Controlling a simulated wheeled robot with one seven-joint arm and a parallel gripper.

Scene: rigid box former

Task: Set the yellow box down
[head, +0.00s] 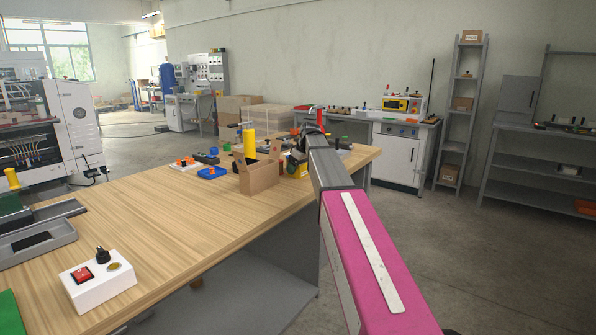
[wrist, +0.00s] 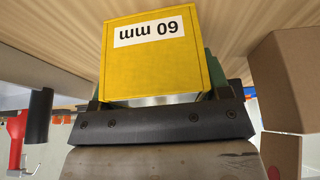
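The yellow box (wrist: 158,70) has a white label reading "60 mm", upside down in the wrist view. My gripper (wrist: 155,95) has it between its green-padded fingers, which show on either side of it. In the head view the yellow box (head: 297,170) is mostly hidden behind my arm and the cardboard box. It is low at the far right part of the wooden table (head: 165,220). I cannot tell whether it touches the wood.
An open cardboard box (head: 259,175) stands just left of the yellow box; it also shows in the wrist view (wrist: 285,85). A yellow cylinder (head: 249,142) and small coloured parts stand nearby. A white switch box (head: 97,283) is at the near left. The table's middle is clear.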

